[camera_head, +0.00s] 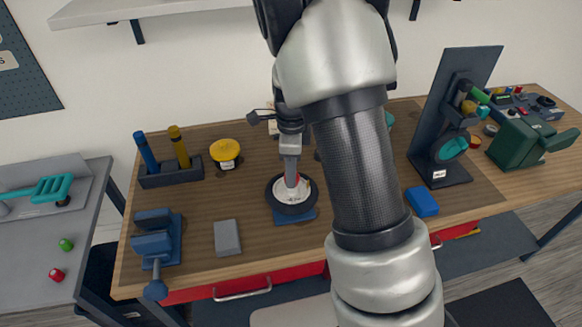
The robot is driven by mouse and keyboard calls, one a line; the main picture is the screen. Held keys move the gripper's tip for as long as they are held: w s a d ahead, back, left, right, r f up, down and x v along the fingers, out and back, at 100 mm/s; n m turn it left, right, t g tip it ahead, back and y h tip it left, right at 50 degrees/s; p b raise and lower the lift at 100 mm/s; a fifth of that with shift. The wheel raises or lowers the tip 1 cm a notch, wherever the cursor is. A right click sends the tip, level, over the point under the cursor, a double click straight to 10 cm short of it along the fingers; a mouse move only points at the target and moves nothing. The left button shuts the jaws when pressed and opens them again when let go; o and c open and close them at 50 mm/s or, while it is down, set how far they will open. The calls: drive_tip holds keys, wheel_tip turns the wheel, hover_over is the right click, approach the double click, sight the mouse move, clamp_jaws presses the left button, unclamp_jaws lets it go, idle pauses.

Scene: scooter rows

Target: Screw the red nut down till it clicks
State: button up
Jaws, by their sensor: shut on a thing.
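My gripper (291,178) points down at the middle of a small wheel with a black tyre (274,202) and a pale hub (292,197). The wheel lies flat on a blue base (296,219) on the wooden bench. My gripper is shut on the red nut (292,182), of which only a bit of red shows between the fingers at the hub's centre. The fingers hide most of it, so its thread and how deep it sits cannot be seen.
A grey block (227,238), a blue vise (156,240) and a yellow round part (225,151) stand left of the wheel. A blue block (422,202) and a dark upright stand (443,120) are right. Another small red piece (56,274) lies on the left table.

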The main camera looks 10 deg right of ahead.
drive_tip(key=shift+s+d, duration=0.1)
drive_tip(key=shift+d, duration=0.05)
drive_tip(key=o, duration=1.1)
wheel_tip(320, 180, up, 18)
drive_tip(key=shift+f, duration=0.25)
drive_tip(key=n+p, duration=0.1)
drive_tip(key=n, duration=2)
drive_tip(key=shift+n+p, duration=0.4)
